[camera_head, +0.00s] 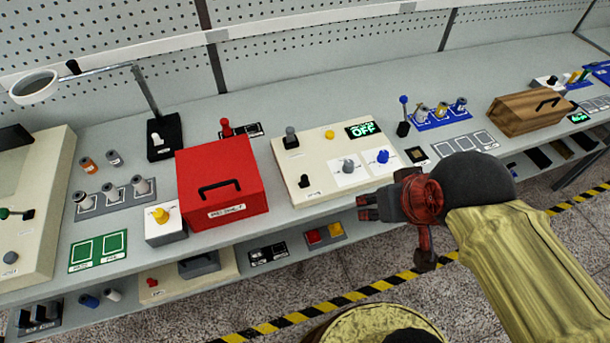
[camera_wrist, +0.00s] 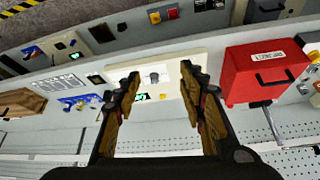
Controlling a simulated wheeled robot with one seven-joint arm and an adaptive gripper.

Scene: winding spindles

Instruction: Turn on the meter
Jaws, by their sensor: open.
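The meter is a cream panel (camera_head: 285,160) on the bench, and its display (camera_head: 363,130) reads OFF. On it are a tall black switch (camera_head: 291,138), a small black switch (camera_head: 306,182), a yellow button (camera_head: 330,134), a grey knob (camera_head: 348,166) and a blue knob (camera_head: 383,156). My gripper (camera_head: 364,208) is at the panel's front right corner, apart from the knobs. In the wrist view my gripper (camera_wrist: 160,80) is open and empty, its fingers spread in front of the panel (camera_wrist: 168,70). The fingers partly hide the panel there.
A red box (camera_head: 220,178) with a black handle stands close left of the panel. To the right are a blue rack of spindles (camera_head: 440,115) and a wooden box (camera_head: 530,112). A lower shelf (camera_head: 330,250) runs below the bench edge.

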